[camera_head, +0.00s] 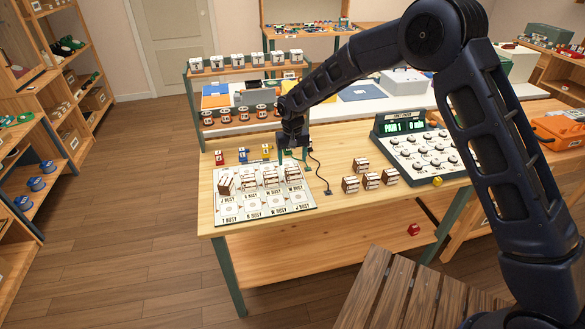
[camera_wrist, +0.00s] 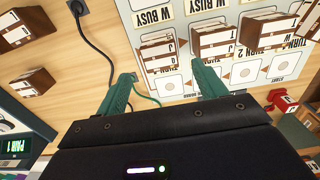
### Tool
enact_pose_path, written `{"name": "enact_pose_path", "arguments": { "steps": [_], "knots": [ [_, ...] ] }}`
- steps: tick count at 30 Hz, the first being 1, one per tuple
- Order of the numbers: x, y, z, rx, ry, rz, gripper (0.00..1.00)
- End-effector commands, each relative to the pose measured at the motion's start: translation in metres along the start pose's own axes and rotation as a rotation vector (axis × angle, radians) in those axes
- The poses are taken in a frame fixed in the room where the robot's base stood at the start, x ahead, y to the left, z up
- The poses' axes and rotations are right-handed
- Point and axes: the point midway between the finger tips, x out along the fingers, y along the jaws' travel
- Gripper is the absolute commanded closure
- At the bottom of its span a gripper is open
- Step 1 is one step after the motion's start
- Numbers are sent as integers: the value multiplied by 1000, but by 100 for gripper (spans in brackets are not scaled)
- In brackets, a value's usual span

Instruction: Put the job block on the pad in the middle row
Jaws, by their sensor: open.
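A white printed board (camera_head: 262,217) with several pads and "BUSY" labels lies on the wooden table. Loose labelled blocks (camera_head: 350,184) stand right of the board. I cannot tell which is the job block. My gripper (camera_head: 293,154) is above the board's back right part. In the wrist view, my gripper (camera_wrist: 165,78) is open, its green fingers apart, with a labelled block stack (camera_wrist: 157,42) beyond the tips; it looks empty.
A console (camera_head: 418,155) with several dials and a display stands right of the loose blocks. Small coloured pieces, including a red one (camera_head: 219,157), stand behind the board. A black cable (camera_head: 319,172) runs beside the board. The table's front right is clear.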

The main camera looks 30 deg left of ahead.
Motion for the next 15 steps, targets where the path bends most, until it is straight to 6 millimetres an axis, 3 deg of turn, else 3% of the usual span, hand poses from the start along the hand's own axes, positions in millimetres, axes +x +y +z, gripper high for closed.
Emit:
{"name": "enact_pose_path", "arguments": {
  "steps": [6, 15],
  "knots": [
    [-32, 0, 0, 0, 0, 0, 30],
    [-45, 0, 0, 0, -1, 0, 30]
  ]
}}
